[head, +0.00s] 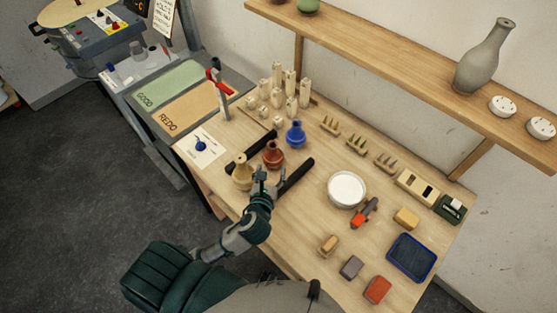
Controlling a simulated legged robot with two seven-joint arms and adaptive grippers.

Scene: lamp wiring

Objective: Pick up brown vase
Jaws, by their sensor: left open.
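A small reddish-brown vase (273,157) with a round body and narrow neck stands upright on the wooden table (310,210), between two black bars. A tan vase (241,174) stands to its lower left and a blue vase (295,135) to its upper right. My left gripper (267,180) is open, just below the brown vase in the picture and right of the tan vase. I see nothing between its fingers. I cannot tell whether it touches the brown vase. My right gripper is out of view.
Black bars (297,176) lie on either side of the vases. A white bowl (346,189) and several blocks lie to the right. A shelf (400,65) holds a large grey vase (484,60).

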